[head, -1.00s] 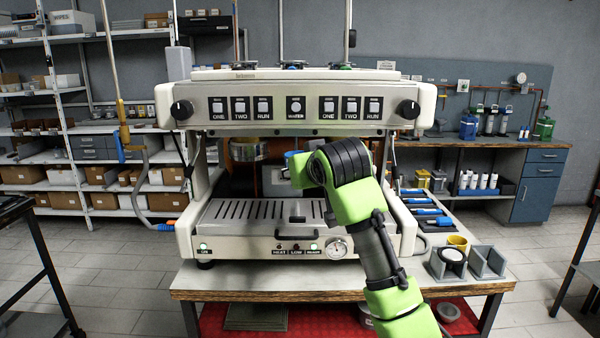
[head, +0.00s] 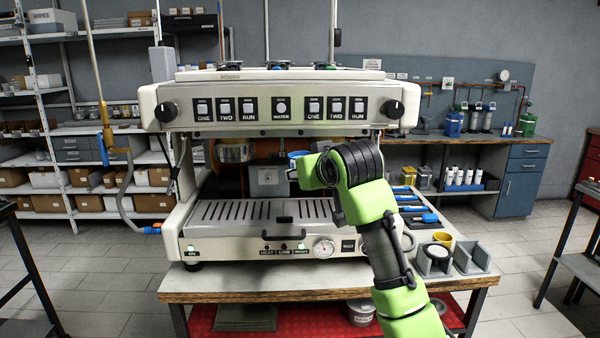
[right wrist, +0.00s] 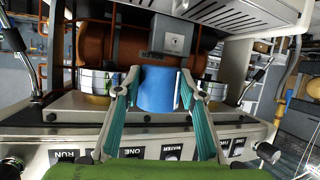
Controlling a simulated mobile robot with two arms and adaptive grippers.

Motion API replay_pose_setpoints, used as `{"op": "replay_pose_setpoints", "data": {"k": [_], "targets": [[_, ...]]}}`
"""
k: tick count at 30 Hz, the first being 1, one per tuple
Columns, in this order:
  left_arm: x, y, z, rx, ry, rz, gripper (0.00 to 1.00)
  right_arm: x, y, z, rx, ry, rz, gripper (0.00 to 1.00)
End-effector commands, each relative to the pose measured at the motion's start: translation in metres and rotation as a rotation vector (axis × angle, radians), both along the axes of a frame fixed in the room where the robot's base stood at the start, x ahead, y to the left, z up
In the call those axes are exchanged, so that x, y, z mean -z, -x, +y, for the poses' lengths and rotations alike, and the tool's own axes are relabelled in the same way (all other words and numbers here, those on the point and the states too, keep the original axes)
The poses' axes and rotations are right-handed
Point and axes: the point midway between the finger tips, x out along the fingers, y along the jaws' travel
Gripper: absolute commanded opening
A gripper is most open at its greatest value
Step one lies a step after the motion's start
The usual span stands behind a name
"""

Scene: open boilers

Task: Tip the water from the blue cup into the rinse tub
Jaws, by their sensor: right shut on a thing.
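The blue cup (right wrist: 157,89) is between the two teal-padded fingers of my right gripper (right wrist: 157,95) in the right wrist view. The gripper is shut on it. In the head view, a small blue part of the cup (head: 298,156) shows at the gripper's end, in front of the machine's central opening above the slotted tray. My wrist covers much of it there, and the water inside cannot be seen. A pale round container (head: 361,313) stands on the red lower shelf; I cannot tell if it is the rinse tub. My left gripper is not in view.
The cream boiler machine (head: 280,100) fills the middle of the bench, with its slotted tray (head: 265,212) below. A yellow cup (head: 440,243) and grey holders (head: 472,257) stand on the right of the bench. Blue-handled items (head: 415,208) lie behind them.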

Motion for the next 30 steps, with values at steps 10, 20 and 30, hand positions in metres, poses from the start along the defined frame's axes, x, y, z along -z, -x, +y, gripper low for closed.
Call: {"op": "replay_pose_setpoints", "data": {"k": [10, 20, 30], "targets": [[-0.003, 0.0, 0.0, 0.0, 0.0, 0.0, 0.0, 0.0, 0.0, -0.013, 0.001, -0.001, -0.001, 0.12], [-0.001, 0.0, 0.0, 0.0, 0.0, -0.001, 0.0, 0.0, 0.014, -0.013, 0.0, 0.001, -0.002, 0.12], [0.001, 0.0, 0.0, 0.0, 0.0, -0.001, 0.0, -0.001, 0.035, -0.013, 0.0, 0.001, -0.002, 0.12]]}}
